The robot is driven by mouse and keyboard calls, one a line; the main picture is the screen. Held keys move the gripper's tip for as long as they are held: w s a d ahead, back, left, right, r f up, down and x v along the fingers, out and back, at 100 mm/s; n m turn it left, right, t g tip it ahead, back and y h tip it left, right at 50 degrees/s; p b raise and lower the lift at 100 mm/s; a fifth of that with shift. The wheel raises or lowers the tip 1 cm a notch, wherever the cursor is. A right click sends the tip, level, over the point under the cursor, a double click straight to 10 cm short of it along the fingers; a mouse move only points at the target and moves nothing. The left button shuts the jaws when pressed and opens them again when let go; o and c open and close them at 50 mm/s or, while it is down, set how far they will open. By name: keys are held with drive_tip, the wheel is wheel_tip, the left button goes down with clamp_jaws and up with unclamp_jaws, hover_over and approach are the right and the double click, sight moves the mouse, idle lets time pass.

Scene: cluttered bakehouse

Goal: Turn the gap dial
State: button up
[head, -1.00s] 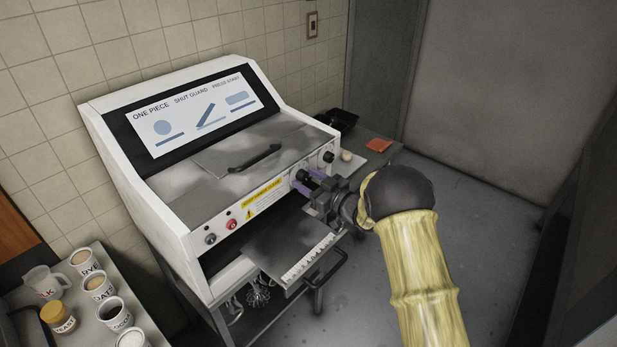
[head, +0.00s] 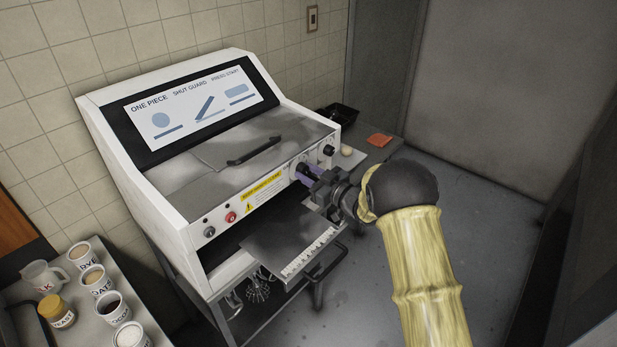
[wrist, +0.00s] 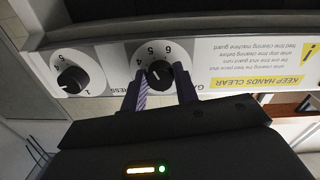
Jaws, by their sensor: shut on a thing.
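The gap dial (wrist: 158,73) is a black knob on a white scale plate on the machine's front panel. The wrist view shows it upside down, with the numbers 4, 5 and 6 visible around it and a partly covered label. My gripper (wrist: 162,92) is shut on the dial, with one purple finger on each side of it. In the head view my gripper (head: 308,178) reaches the right part of the panel, and its fingers partly hide the dial. The white machine (head: 185,215) has its metal guard lowered.
A second dial (wrist: 80,78) sits close beside the gap dial. A red button (head: 231,217) and a black knob (head: 210,232) are at the panel's left. A metal tray (head: 275,245) juts out below my gripper. Labelled tubs (head: 112,309) stand at lower left.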

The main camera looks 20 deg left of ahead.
drive_tip(key=n+b, duration=0.1)
drive_tip(key=b, duration=0.2)
drive_tip(key=n+b, duration=0.2)
drive_tip(key=b, duration=0.1)
drive_tip(key=shift+w+f, duration=0.1)
drive_tip(key=shift+f, duration=0.25)
drive_tip(key=n+b, duration=0.4)
drive_tip(key=b, duration=0.4)
drive_tip(key=shift+n, duration=0.4)
drive_tip(key=n+b, duration=0.4)
drive_tip(key=b, duration=0.2)
drive_tip(key=n+b, duration=0.4)
drive_tip(key=b, duration=0.2)
drive_tip(key=shift+w+d+r+y, duration=0.1)
drive_tip(key=shift+w+r+y, duration=0.05)
drive_tip(key=shift+y, duration=0.15)
drive_tip(key=n+b, duration=0.4)
drive_tip(key=shift+r+g, duration=0.1)
drive_tip(key=shift+g, duration=0.3)
drive_tip(key=n+b, duration=0.4)
drive_tip(key=shift+n, duration=0.3)
drive_tip(key=n+b, duration=0.3)
drive_tip(key=shift+r+n+b, duration=0.1)
drive_tip(key=shift+n+b, duration=0.2)
drive_tip(key=shift+n, duration=0.1)
drive_tip(key=shift+r+n+g+b, duration=0.15)
drive_tip(key=shift+n+g+b, duration=0.15)
drive_tip(key=shift+n+b, duration=1.3)
drive_tip(key=shift+n+p, duration=0.3)
drive_tip(key=shift+n, duration=0.1)
